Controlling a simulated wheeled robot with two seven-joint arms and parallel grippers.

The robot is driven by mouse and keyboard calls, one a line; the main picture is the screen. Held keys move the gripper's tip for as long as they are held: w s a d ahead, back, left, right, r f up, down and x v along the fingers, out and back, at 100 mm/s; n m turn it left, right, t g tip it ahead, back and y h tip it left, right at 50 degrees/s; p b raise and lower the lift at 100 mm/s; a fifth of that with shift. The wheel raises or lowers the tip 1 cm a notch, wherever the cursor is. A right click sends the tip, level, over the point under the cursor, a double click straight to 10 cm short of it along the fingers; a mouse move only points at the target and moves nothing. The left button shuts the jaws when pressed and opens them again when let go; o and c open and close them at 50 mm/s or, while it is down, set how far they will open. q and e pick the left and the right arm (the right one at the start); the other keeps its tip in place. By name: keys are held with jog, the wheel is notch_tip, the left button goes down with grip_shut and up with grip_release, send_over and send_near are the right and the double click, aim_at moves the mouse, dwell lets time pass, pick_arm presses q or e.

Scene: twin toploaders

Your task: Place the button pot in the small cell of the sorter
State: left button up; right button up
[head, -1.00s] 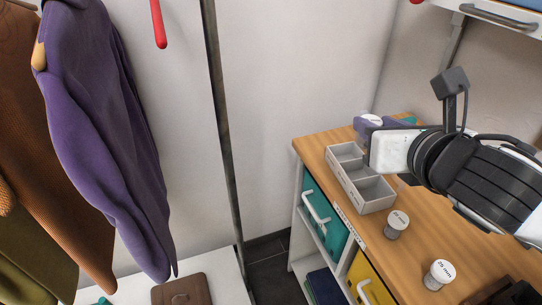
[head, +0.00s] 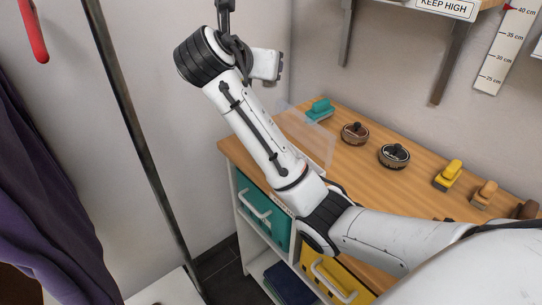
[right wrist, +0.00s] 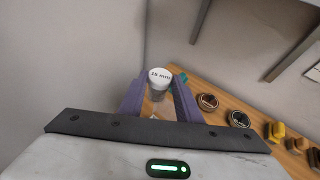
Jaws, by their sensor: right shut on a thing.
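The button pot (right wrist: 160,82) is a small clear-grey pot with a white lid printed "18 mm". In the right wrist view it sits between the purple fingers of my right gripper (right wrist: 158,97), which is shut on it, lid facing up toward the camera. In the head view my right forearm reaches up and left, with the white gripper body (head: 265,64) raised beyond the counter's far left corner; the pot and fingers are not visible there. My left gripper is not in view.
The wooden counter (head: 372,178) carries a teal stamp (head: 320,109), two round brown-and-black items (head: 394,156), a yellow stamp (head: 448,174) and an orange stamp (head: 484,194). Teal (head: 276,222) and yellow drawers are below. A shelf and ruler (head: 504,48) are on the wall.

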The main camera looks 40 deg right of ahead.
jog(key=shift+m+g+h, duration=0.3)
jog(key=shift+m+g, duration=0.1)
jog(key=shift+m, duration=0.1)
jog(key=f, duration=0.6)
jog(key=f+b, duration=0.1)
jog(key=f, duration=0.5)
jog(key=f+b, duration=0.1)
jog(key=f, duration=0.6)
jog(key=shift+s+d, duration=0.1)
jog(key=shift+s, duration=0.15)
jog(key=shift+f, duration=0.3)
